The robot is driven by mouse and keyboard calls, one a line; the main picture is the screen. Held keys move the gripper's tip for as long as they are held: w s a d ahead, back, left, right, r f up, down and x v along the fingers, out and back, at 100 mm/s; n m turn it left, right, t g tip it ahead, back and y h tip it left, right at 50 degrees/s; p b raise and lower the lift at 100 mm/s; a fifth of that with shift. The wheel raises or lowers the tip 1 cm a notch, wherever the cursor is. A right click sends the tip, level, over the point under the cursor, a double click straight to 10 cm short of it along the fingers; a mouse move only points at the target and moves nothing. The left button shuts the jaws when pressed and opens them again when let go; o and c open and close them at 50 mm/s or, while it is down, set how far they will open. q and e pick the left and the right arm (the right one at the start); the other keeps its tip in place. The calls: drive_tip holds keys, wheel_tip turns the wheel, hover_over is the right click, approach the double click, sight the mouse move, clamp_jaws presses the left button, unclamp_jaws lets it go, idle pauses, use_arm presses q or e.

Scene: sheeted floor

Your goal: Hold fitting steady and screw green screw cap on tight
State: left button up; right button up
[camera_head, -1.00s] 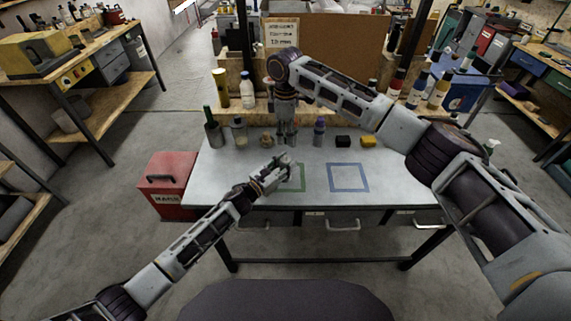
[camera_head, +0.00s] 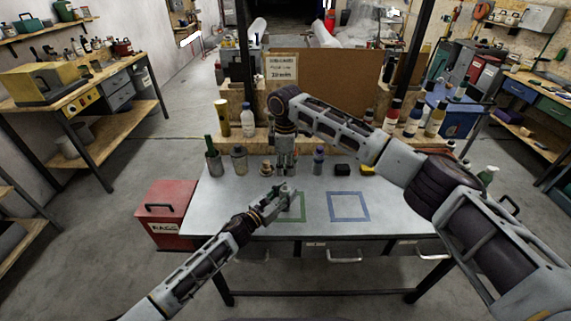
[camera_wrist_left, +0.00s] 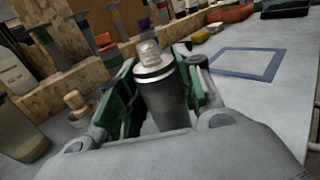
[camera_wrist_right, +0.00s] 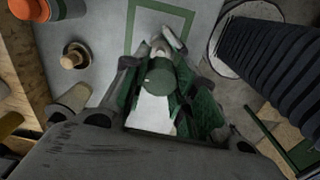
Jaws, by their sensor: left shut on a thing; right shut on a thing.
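The fitting (camera_wrist_left: 163,95) is a dark grey cylinder with a silver band and a pale threaded neck (camera_wrist_left: 148,52). It stands between the fingers of my left gripper (camera_wrist_left: 165,100), which is shut on it; the neck is bare and tilts slightly in the left wrist view. In the head view my left gripper (camera_head: 284,192) is by the green square outline (camera_head: 292,207). My right gripper (camera_head: 284,172) points down behind it, apart from it. In the right wrist view its fingers hold the round green screw cap (camera_wrist_right: 158,74).
The blue square outline (camera_head: 349,207) lies on clear table to the right. Several bottles line the back, including a green-necked bottle (camera_head: 211,152) and a purple one (camera_head: 318,160). A black block (camera_head: 342,170) and a yellow block (camera_head: 367,170) stand there too. A red box (camera_head: 167,212) is left of the table.

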sight(285, 185)
drive_tip(key=shift+f, duration=2.4)
drive_tip(key=shift+f, duration=1.15)
idle(0.5)
drive_tip(key=o, duration=0.5)
drive_tip(key=shift+c, duration=0.2)
drive_tip(key=c, duration=0.5)
drive_tip(key=shift+o, duration=0.2)
drive_tip(key=shift+m, duration=0.3)
